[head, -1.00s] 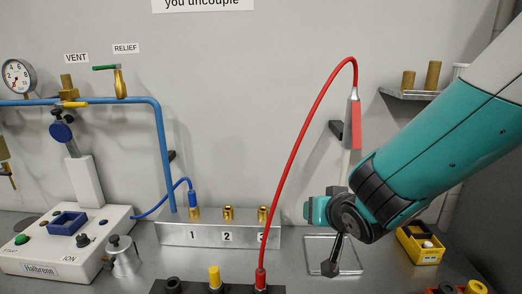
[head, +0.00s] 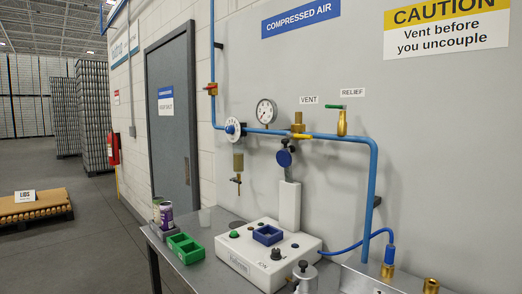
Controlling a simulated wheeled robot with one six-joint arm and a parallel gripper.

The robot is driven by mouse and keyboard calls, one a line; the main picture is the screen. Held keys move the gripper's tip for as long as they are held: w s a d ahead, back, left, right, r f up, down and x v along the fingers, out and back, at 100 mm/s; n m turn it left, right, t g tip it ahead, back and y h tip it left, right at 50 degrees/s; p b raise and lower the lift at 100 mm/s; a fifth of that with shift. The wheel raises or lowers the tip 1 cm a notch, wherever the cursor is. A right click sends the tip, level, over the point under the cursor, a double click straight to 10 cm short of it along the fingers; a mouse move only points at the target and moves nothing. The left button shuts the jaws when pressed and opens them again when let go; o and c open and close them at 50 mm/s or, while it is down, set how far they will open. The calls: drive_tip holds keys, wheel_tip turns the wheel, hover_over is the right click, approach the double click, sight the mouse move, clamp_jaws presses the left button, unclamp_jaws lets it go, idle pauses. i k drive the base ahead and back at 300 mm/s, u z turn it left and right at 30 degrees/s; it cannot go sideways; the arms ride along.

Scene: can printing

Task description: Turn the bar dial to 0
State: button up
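A small bowl-like filter (head: 238,161) hangs below the dial. My gripper is not in the head view now.
A white machine (head: 245,262) with a blue holder (head: 267,235) stands on the bench below the pipe. A green tray (head: 184,248) and cans (head: 163,214) are at the bench's left end. A brass relief valve (head: 342,122) is right of the gauge. Open floor lies left.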

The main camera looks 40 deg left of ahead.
sight(230, 129)
drive_tip(key=u, duration=2.15)
drive_tip(key=i, duration=0.7)
drive_tip(key=u, duration=0.55)
drive_tip(key=i, duration=1.6)
drive_tip(key=z, duration=0.55)
